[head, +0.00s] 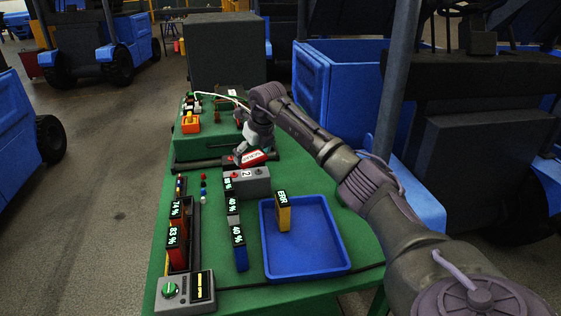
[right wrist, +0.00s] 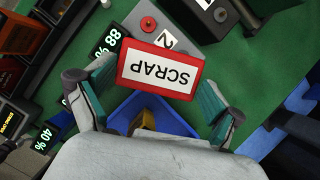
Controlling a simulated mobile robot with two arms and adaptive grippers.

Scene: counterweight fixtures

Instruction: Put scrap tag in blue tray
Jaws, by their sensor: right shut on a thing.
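The scrap tag (head: 257,157) is a red-bordered white card, held above the green table near the grey block marked 2. My right gripper (head: 246,152) is shut on it. In the right wrist view the tag (right wrist: 160,73) reads SCRAP upside down, between the two fingers of my gripper (right wrist: 157,88). The blue tray (head: 337,264) lies on the table, nearer to me and to the right of the tag. Part of the tray (right wrist: 178,121) shows below the tag in the right wrist view. My left gripper is not in view.
A yellow block with an ERR display (head: 283,216) stands in the tray's far left part; the rest of the tray is clear. The grey block (head: 254,181) and several percent-marked blocks stand left of the tray. A control box (head: 186,294) sits at the near left.

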